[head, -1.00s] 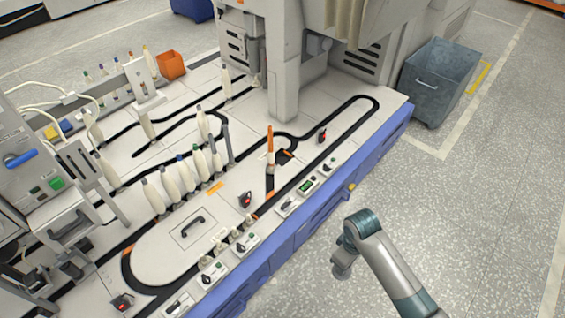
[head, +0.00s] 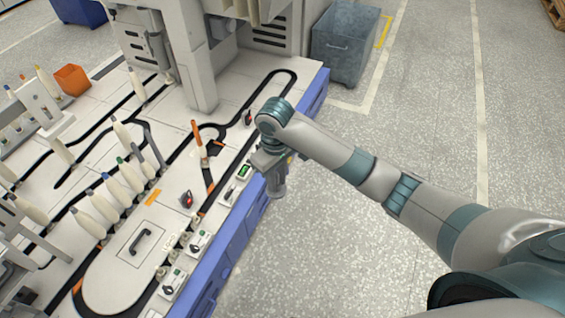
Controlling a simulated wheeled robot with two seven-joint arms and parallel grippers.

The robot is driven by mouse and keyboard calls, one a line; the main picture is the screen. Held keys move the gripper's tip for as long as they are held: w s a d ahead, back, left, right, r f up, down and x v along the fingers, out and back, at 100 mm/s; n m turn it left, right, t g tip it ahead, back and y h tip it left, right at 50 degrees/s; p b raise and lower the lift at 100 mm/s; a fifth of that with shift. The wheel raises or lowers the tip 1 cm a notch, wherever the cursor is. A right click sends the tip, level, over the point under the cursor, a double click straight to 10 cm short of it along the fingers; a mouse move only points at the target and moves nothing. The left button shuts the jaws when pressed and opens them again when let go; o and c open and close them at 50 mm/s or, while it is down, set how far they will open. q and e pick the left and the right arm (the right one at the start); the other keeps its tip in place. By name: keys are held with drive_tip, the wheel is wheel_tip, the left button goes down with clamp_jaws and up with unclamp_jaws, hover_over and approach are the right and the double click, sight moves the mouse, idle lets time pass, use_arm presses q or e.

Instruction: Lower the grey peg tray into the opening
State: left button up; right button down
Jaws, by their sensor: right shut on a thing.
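My right gripper (head: 277,185) points down at the blue front edge of the bench, right of the small green-lit panel. Its fingers are hard to make out. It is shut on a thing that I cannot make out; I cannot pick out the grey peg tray. A dark gap (head: 214,148), perhaps the opening, shows in the bench top to the left of the gripper, by the black track. An orange-and-white upright piece (head: 200,145) stands beside it. My left gripper is not in view.
Several pale bobbins (head: 118,184) stand along the track to the left. Black-and-red fittings (head: 187,198) and small control panels (head: 199,240) line the bench front. A grey machine column (head: 191,70) rises behind. A grey bin (head: 345,45) stands at the back; open floor lies right.

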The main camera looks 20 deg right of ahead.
drive_tip(key=d+r+m, duration=0.2)
drive_tip(key=r, duration=0.9)
drive_tip(key=s+d+r+m, duration=0.1)
drive_tip(key=d+r+m, duration=0.2)
drive_tip(key=r, duration=0.7)
drive_tip(key=shift+r+m, duration=0.3)
drive_tip(key=shift+r, duration=0.05)
